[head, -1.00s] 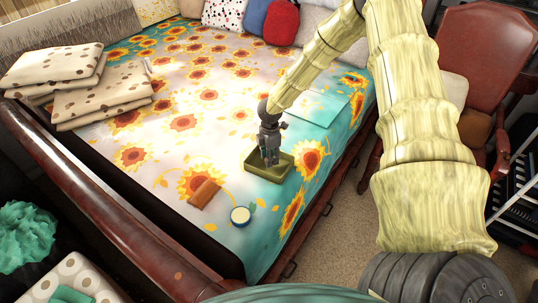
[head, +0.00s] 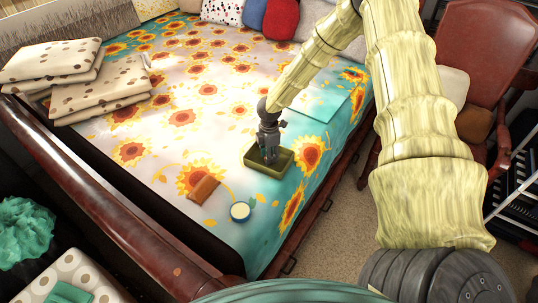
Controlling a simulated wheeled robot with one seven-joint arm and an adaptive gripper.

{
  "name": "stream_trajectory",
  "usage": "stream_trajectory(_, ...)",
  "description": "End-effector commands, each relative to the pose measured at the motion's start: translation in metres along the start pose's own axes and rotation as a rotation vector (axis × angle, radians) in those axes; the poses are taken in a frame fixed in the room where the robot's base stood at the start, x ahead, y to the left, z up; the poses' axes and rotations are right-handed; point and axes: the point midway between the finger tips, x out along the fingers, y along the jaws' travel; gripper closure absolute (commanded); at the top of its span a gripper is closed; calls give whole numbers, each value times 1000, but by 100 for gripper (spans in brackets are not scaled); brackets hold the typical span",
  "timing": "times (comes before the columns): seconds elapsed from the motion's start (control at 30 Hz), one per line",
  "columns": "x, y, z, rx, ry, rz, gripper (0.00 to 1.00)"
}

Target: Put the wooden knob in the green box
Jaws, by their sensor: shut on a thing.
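The green box (head: 285,163) is a shallow olive-green tray on the sunflower bedspread, near the bed's right side. My gripper (head: 268,157) points down over the left part of the box, with its fingertips at or inside the box. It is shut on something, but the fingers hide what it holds. I cannot make out the wooden knob clearly in the view.
Folded dotted blankets (head: 100,95) lie at the left. The dark wooden footboard (head: 100,205) runs along the near edge.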

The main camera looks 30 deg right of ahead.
Motion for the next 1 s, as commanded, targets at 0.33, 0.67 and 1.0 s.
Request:
stream_trajectory(0.33,3,0,0,0,0,0,40)
stream_trajectory(0.67,2,0,0,0,0,0,40)
stream_trajectory(1.0,-31,0,0,0,2,2,40)
